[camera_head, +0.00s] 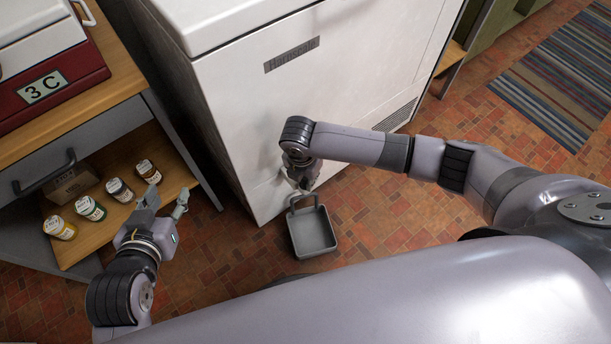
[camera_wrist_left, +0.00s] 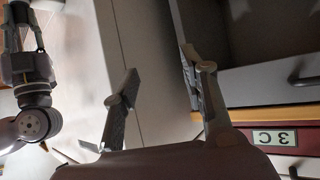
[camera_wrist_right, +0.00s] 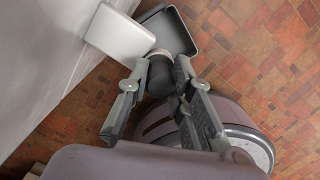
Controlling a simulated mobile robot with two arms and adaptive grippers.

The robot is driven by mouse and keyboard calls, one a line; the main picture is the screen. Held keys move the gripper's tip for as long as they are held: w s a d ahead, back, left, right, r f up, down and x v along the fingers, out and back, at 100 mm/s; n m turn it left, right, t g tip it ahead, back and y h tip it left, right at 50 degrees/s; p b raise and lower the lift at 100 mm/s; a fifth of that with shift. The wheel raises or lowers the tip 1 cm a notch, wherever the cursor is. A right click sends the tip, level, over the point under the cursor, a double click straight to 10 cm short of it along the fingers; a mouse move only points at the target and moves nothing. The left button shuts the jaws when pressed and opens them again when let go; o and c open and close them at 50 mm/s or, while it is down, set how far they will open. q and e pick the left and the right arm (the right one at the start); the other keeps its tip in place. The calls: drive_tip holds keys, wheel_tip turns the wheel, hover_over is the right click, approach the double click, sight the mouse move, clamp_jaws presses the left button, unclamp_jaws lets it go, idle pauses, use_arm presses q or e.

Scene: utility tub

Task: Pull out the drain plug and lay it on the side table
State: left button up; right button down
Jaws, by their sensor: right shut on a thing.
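My right gripper (camera_head: 299,183) is low at the front of the white appliance (camera_head: 310,90), just above a grey tray (camera_head: 314,236) on the floor. In the right wrist view its fingers (camera_wrist_right: 158,84) are closed on a short dark grey cylinder, which looks like the drain plug (camera_wrist_right: 160,70). I cannot tell whether the plug is still seated. My left gripper (camera_head: 166,205) is open and empty beside the side table (camera_head: 120,72); its spread fingers also show in the left wrist view (camera_wrist_left: 160,72).
A red-and-white case (camera_head: 50,85) marked "3 C" stands on the side table's wooden top. Several small jars (camera_head: 90,208) and a carton (camera_head: 72,184) are on the shelf below. A striped rug (camera_head: 560,85) lies on the brick floor at right.

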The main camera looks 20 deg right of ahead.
drive_tip(key=shift+r+p, duration=0.3)
drive_tip(key=shift+p, duration=0.05)
drive_tip(key=shift+r+p, duration=0.3)
drive_tip(key=shift+p, duration=0.05)
drive_tip(key=shift+r+p, duration=0.3)
drive_tip(key=shift+p, duration=0.05)
drive_tip(key=shift+r+p, duration=0.25)
drive_tip(key=shift+p, duration=0.05)
drive_tip(key=shift+r+p, duration=0.9)
drive_tip(key=shift+p, duration=0.2)
use_arm(q)
drive_tip(key=s+a+f+g+y, duration=0.1)
drive_tip(key=s+a+f+g, duration=0.1)
drive_tip(key=s, duration=0.4)
drive_tip(key=s+a+f+g+y, duration=0.1)
drive_tip(key=s+a+f+g, duration=0.1)
drive_tip(key=s+f+g, duration=0.3)
drive_tip(key=shift+s+g, duration=0.6)
use_arm(e)
drive_tip(key=shift+r, duration=0.25)
idle(1.0)
use_arm(q)
drive_tip(key=shift+a+f+p, duration=0.1)
drive_tip(key=shift+p, duration=0.25)
